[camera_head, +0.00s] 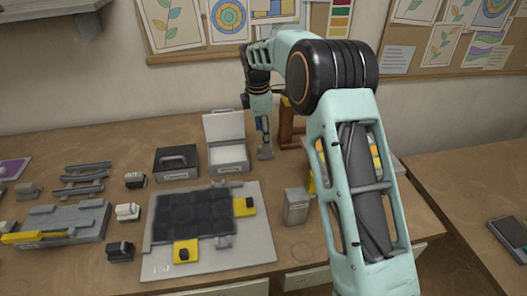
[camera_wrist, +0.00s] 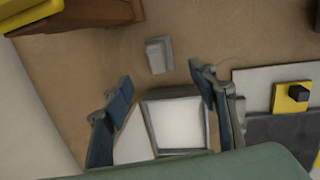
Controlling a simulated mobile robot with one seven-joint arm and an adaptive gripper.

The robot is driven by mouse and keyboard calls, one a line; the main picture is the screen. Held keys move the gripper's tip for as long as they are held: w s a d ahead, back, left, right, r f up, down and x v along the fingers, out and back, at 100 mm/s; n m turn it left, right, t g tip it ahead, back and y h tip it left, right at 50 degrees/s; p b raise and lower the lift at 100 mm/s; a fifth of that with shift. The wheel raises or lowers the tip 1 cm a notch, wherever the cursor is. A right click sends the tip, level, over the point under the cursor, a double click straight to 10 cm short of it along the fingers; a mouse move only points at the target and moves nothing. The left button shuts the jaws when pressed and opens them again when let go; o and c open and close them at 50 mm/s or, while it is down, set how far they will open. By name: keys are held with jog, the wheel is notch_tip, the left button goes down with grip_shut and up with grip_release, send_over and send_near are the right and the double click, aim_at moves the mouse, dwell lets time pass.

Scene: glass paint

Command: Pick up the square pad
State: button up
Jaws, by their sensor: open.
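I cannot tell for sure which thing is the square pad. The clearest square face is the pale panel of the open white box (camera_head: 229,168), which also shows in the wrist view (camera_wrist: 180,125). A small grey block (camera_head: 265,153) lies on the table right of that box; it also shows in the wrist view (camera_wrist: 157,55). My gripper (camera_head: 262,132) is over the table beside the open box. In the wrist view my gripper (camera_wrist: 161,80) has its blue fingers wide apart with nothing between the tips. The grey block shows just past the tips.
A grey board (camera_head: 262,250) with a dark tiled sheet (camera_head: 190,218) and yellow clamps lies in front. A black handled case (camera_head: 176,164) stands left of the white box. A grey container (camera_head: 297,206) stands right of the board. A wooden stand (camera_head: 291,127) is close behind my gripper.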

aim_at(265, 151)
jog(key=f, duration=0.2)
jog(key=w+f+p, duration=0.1)
jog(key=f, duration=0.2)
jog(key=d+f, duration=0.1)
jog(key=f, duration=0.2)
jog(key=shift+w, duration=0.2)
jog(key=shift+r, duration=0.1)
jog(key=c, duration=1.2)
